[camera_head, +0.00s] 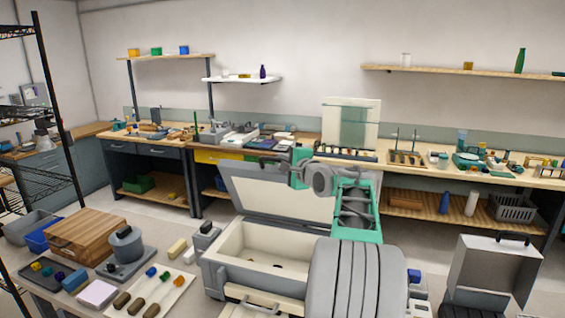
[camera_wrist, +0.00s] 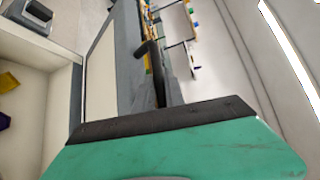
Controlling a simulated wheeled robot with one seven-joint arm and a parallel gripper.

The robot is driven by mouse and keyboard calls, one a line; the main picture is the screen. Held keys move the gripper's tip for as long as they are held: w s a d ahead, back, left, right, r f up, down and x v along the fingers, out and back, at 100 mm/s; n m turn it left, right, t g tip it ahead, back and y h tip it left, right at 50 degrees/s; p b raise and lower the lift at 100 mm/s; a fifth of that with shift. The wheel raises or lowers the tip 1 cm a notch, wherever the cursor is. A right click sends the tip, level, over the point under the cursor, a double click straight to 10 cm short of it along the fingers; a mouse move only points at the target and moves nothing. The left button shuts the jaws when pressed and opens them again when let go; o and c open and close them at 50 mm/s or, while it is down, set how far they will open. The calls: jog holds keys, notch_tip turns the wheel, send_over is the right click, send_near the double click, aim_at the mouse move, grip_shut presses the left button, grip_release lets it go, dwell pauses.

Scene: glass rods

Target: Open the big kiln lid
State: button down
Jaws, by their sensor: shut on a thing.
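The big kiln (camera_head: 222,278) is a grey box with a cream interior, in the lower middle of the head view. Its lid (camera_head: 255,187) stands raised and tilted back, its cream inner face showing. The lid also shows edge-on in the wrist view (camera_wrist: 103,65). My gripper (camera_head: 300,172) is at the lid's upper right part in the head view. In the wrist view my gripper (camera_wrist: 168,85) is shut on a dark lid handle (camera_wrist: 150,58). The exact finger contact is partly hidden. Part of the kiln's right side is hidden behind my arm.
Left of the kiln, a low table holds a wooden box (camera_head: 88,237), a grey pot-like device (camera_head: 126,245) and a white board (camera_head: 178,296) with several handled tools. An open grey case (camera_head: 494,271) stands at right. Workbenches (camera_head: 290,141) line the back wall.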

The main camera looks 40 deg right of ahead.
jog(key=shift+w+a+r, duration=0.1)
jog(key=shift+a, duration=0.15)
jog(key=c, duration=1.8)
grip_release()
jog(key=shift+o, duration=1.3)
jog(key=shift+w+a, duration=0.1)
jog(key=shift+w, duration=0.05)
jog(key=shift+o, duration=0.7)
jog(key=shift+s+d, duration=0.2)
jog(key=shift+d, duration=0.1)
jog(key=b+v, duration=0.3)
jog(key=v, duration=0.4)
jog(key=shift+s, duration=0.4)
